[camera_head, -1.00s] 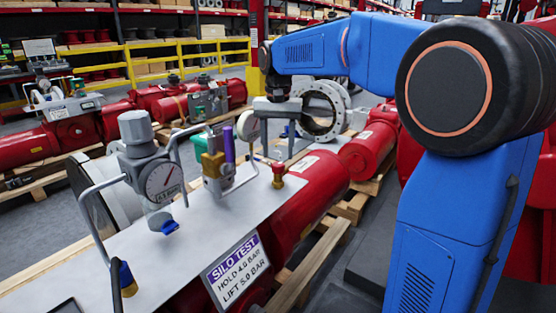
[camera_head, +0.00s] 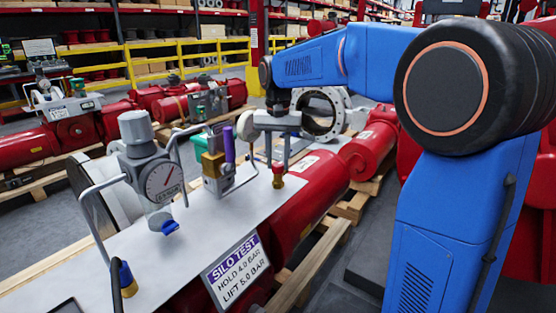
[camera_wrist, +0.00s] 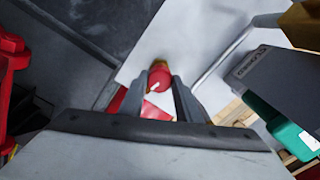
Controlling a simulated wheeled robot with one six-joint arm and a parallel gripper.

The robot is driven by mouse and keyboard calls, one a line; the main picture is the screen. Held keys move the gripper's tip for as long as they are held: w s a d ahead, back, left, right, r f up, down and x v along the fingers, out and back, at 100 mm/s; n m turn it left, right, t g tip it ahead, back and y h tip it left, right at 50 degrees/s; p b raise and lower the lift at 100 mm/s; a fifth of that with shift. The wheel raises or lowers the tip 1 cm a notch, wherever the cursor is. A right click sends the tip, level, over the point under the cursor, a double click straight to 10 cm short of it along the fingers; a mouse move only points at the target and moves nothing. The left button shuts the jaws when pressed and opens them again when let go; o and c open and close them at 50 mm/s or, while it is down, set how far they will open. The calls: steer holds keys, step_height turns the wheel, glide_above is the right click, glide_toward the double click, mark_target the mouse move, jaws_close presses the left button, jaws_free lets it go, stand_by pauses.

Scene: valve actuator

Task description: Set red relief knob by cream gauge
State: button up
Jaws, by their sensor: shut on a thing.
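The red relief knob (camera_head: 278,168) stands on a brass base on the grey panel, near its right end. My gripper (camera_head: 279,160) points down over it with a finger on either side. In the wrist view, the round red knob (camera_wrist: 160,77) with a white mark shows between the fingertips (camera_wrist: 159,88), and my gripper is shut on it. A grey-rimmed gauge (camera_head: 163,181) with a pale face and red needle faces the head camera.
A sign (camera_head: 237,267) reads "SILO TEST, HOLD 4.0 BAR, LIFT 5.0 BAR". A red cylinder (camera_head: 310,190) lies under the panel. The panel's front is largely clear.

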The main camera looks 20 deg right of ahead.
mark_target(278, 164)
steer(key=shift+n, duration=0.3)
steer(key=n, duration=0.5)
steer(key=shift+n, duration=0.3)
steer(key=n, duration=0.5)
steer(key=shift+n, duration=0.3)
steer(key=o, duration=1.1)
steer(key=shift+c, duration=0.2)
steer(key=shift+r, duration=0.1)
step_height(278, 164, up, 17)
steer(key=shift+r, duration=0.15)
